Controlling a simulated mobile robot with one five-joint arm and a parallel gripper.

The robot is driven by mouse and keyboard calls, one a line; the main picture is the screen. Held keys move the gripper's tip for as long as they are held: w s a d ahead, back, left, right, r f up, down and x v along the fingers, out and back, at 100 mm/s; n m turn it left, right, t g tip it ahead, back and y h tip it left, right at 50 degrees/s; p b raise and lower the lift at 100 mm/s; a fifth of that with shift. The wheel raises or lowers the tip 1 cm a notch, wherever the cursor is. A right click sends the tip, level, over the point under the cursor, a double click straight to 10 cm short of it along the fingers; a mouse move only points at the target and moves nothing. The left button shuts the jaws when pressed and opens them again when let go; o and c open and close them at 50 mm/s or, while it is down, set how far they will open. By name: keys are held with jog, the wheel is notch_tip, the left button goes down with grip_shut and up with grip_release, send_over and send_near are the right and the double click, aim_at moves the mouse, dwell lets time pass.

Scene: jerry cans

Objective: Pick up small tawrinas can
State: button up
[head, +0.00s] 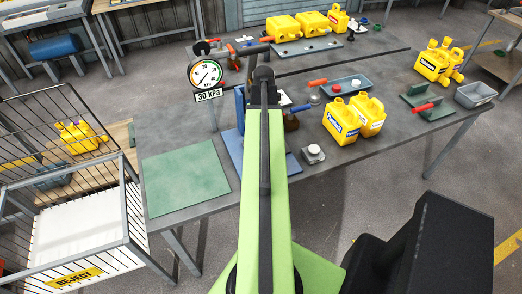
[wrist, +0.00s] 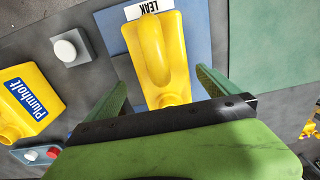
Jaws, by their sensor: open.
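In the wrist view a yellow can (wrist: 160,45) lies or stands on a blue mat (wrist: 118,38), with a white "LEAK" label at its far end. I cannot read a Tawrinas name on it. My gripper (wrist: 160,80) is open, with its green fingers on either side of the can's near end and visible gaps between. In the head view my own arm hides the gripper and this can; only parts of the blue mat (head: 232,150) show. Other yellow cans stand in a pair (head: 340,121) at right of the arm, at the far right (head: 433,65) and at the back (head: 284,27).
A yellow "Plumholt" can (wrist: 30,100) and a grey box with a white button (wrist: 70,47) stand left of my gripper. A pressure gauge (head: 207,75) rises behind the blue mat. A clear green mat (head: 187,178) lies left; a wire reject cage (head: 75,240) stands beyond it.

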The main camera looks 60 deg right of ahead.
jog(key=f+b, duration=0.4)
jog(key=f, duration=0.1)
jog(key=shift+w+a+b, duration=0.1)
jog(key=shift+a+b, duration=0.2)
jog(key=shift+b, duration=0.1)
jog(key=c, duration=1.4)
